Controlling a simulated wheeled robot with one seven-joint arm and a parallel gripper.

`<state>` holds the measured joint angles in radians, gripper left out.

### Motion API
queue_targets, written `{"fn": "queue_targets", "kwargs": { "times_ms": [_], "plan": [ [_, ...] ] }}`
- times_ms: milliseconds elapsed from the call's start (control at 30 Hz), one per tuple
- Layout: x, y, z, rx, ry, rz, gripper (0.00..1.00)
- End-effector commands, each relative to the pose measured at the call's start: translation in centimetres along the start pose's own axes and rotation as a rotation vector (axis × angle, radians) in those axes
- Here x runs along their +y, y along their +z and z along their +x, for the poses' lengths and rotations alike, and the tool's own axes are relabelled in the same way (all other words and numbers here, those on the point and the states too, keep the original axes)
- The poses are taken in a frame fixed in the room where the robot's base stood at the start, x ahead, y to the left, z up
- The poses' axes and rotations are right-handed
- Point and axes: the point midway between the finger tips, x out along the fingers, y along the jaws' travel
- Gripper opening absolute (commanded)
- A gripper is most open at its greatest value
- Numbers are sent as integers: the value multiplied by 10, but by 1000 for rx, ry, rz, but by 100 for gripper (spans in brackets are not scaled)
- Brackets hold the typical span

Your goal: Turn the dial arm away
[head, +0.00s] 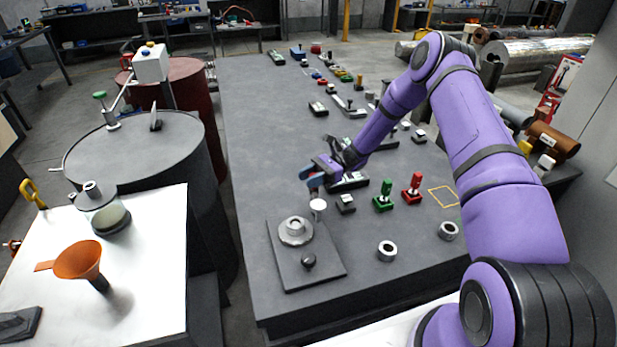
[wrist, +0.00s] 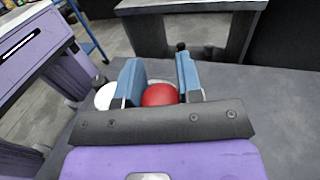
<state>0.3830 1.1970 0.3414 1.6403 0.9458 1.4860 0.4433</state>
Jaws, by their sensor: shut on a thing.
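A grey plate (head: 283,262) near the front left of the dark bench carries a round silver dial (head: 295,231) and a black knob (head: 308,261). A white round-topped piece (head: 318,206) stands at the plate's far right; a white round top also shows left of my fingers in the wrist view (wrist: 106,96). My gripper (head: 313,178) is low over the bench, just beyond this piece. In the wrist view its blue fingers (wrist: 161,82) are shut on a red rounded piece (wrist: 160,95). I cannot tell how the red piece joins the dial; its lower part is hidden.
Green (head: 383,196) and red (head: 412,187) handled pieces stand right of my gripper. Two metal rings (head: 387,251) (head: 448,231) lie nearer the front. An orange funnel (head: 78,261) is on the white table at left. Bare bench lies left of my gripper.

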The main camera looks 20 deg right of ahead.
Motion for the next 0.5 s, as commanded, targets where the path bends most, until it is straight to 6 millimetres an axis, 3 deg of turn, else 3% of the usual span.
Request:
{"fn": "queue_targets", "kwargs": {
  "times_ms": [500],
  "plan": [
    [3, 0, -1, -1, 181, -1, 0]
  ]
}}
